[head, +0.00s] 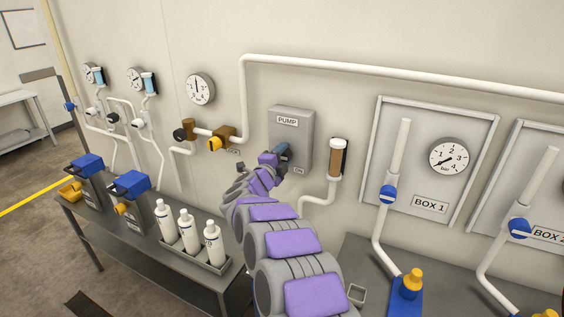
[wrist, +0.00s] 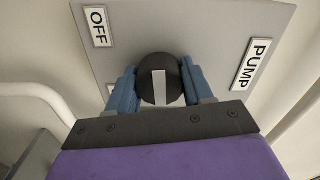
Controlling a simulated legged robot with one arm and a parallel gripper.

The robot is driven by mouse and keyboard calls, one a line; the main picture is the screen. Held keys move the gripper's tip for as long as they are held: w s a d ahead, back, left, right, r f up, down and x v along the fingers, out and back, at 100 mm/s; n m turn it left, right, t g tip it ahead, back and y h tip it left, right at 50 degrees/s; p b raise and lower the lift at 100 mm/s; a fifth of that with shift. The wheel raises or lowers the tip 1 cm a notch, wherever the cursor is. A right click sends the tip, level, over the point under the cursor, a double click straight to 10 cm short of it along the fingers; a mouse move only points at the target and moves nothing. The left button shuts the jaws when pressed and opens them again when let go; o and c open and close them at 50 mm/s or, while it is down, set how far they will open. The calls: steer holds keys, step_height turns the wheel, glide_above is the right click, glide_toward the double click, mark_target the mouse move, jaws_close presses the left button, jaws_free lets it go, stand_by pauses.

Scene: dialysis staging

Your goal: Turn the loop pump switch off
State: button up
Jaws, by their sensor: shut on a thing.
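The pump switch is a round black knob (wrist: 152,82) with a white bar across its face, on a grey box marked PUMP (head: 306,127). In the wrist view the bar stands nearly upright in the picture; I cannot tell which end is the pointer. My gripper (wrist: 159,86) has its blue fingers closed on both sides of the knob. An OFF label (wrist: 98,27) shows at the upper left of the box there, and the PUMP label (wrist: 254,64) at right. In the head view my gripper (head: 283,151) hides the knob; an ON label (head: 299,171) shows at lower right.
A brown-filled cylinder (head: 338,157) on a white pipe stands right of the box. A yellow valve (head: 216,143) is on the pipe at left. The BOX 1 panel (head: 479,163) is farther right. Bottles (head: 188,231) stand in a tray on the bench below.

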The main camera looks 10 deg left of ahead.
steer(key=shift+f+m, duration=0.3)
steer(key=shift+f, duration=0.05)
steer(key=o, duration=0.7)
steer(key=shift+c, duration=0.2)
steer(key=o, duration=0.4)
steer(key=shift+s+d+r, duration=0.1)
steer(key=shift+r, duration=0.1)
steer(key=shift+s+a+r, duration=0.1)
steer(key=shift+s+a, duration=0.2)
steer(key=shift+s, duration=0.2)
steer(key=p+v, duration=0.2)
steer(key=v, duration=1.4)
steer(key=shift+s, duration=0.15)
